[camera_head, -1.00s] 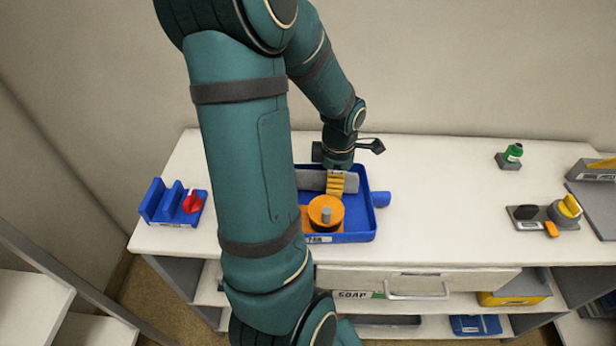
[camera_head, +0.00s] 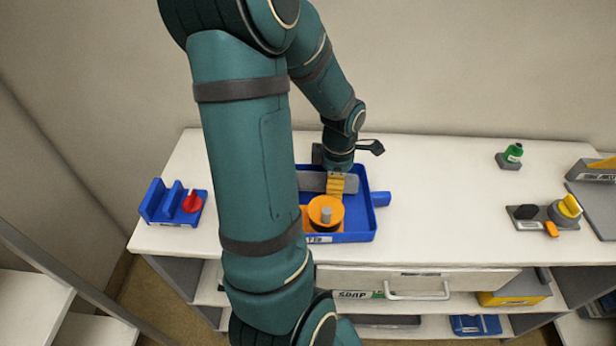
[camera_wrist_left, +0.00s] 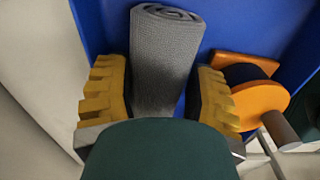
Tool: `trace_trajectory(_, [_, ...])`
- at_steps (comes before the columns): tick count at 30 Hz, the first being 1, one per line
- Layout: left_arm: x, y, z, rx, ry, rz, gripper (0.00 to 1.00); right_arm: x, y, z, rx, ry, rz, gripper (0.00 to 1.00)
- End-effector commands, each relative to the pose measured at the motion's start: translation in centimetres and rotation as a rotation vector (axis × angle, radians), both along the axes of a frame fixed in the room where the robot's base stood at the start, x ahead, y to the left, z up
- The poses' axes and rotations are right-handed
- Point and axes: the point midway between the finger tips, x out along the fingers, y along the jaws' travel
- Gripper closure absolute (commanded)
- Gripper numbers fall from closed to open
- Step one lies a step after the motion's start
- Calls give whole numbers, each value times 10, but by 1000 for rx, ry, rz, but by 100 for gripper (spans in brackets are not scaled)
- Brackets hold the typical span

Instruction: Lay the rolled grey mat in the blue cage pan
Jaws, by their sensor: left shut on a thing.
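The rolled grey mat (camera_head: 312,182) lies across the back part of the blue cage pan (camera_head: 367,222), inside its outline. It also shows in the left wrist view (camera_wrist_left: 165,60), with its spiral end up against the blue. My left gripper (camera_head: 335,184) points down at the pan, and its yellow ribbed fingers are shut on the mat. In the left wrist view my left gripper (camera_wrist_left: 162,92) has one finger on each side of the roll. I cannot tell whether the mat touches the pan floor. My arm hides the pan's left side. My right gripper is not in view.
An orange spool (camera_head: 325,212) sits in the front of the pan, close to the mat. A blue rack (camera_head: 160,205) with a red knob stands at left. A green-topped item (camera_head: 512,154) and a grey switch block (camera_head: 551,216) stand at right. The counter between is clear.

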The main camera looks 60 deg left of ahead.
Motion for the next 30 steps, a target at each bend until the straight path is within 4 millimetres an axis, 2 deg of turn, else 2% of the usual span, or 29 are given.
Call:
trace_trajectory(23, [0,0,-2,0,0,0,83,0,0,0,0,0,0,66])
trace_trajectory(24, [0,0,-2,0,0,0,29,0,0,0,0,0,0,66])
trace_trajectory(25, [0,0,-2,0,0,0,19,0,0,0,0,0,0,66])
trace_trajectory(26, [0,0,-2,0,0,0,10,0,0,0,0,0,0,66])
trace_trajectory(30, [0,0,-2,0,0,1,10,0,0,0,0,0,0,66])
